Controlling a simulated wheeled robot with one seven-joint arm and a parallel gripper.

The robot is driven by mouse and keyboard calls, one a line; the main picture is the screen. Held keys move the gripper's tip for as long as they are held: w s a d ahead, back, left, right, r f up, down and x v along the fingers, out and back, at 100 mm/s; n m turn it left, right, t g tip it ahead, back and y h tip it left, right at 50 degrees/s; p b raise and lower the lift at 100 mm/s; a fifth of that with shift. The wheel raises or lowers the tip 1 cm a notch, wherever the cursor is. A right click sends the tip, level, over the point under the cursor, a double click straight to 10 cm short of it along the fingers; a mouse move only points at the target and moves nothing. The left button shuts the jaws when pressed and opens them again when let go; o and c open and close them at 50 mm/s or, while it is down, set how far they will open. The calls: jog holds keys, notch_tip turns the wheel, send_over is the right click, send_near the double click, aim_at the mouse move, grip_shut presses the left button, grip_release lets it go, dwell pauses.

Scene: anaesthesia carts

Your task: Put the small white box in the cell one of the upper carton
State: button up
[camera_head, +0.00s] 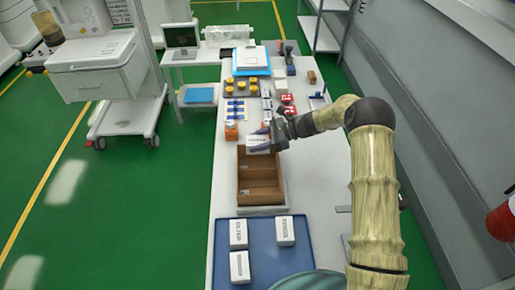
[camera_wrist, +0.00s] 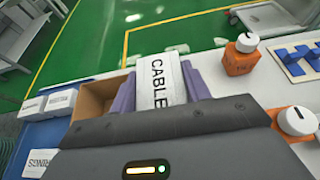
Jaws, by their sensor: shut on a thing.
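The small white box (camera_head: 258,146) is held between the purple fingers of my gripper (camera_head: 267,130). In the wrist view the box (camera_wrist: 158,76) shows the label "CABLE", and my gripper (camera_wrist: 160,88) is shut on it from both sides. The open brown carton (camera_head: 262,178) has dividers across it and stands on the white table. The held box is at the carton's far end. I cannot tell whether its lower part is inside the end cell or above it. The carton also shows in the wrist view (camera_wrist: 94,96), partly hidden behind my gripper.
A blue tray (camera_head: 262,262) with white boxes (camera_head: 238,233) lies in front of the carton. An orange bottle (camera_head: 231,130) stands left of my gripper, close to the carton's far end. Yellow, blue and red items crowd the table beyond. A wall runs along the right.

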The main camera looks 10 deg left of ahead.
jog(key=shift+f+p, duration=0.35)
jog(key=shift+f, duration=1.55)
jog(key=shift+s+d+f+b, duration=0.1)
jog(key=shift+s+f+b, duration=0.15)
jog(key=shift+f+b, duration=0.35)
jog(key=o, duration=0.8)
jog(key=shift+f, duration=0.25)
jog(key=shift+c, duration=0.2)
jog(key=shift+r, duration=0.1)
jog(key=shift+r+p, duration=0.65)
jog(key=shift+p, duration=0.1)
jog(key=b+v, duration=0.3)
jog(key=v, duration=0.9)
jog(key=shift+w, duration=0.3)
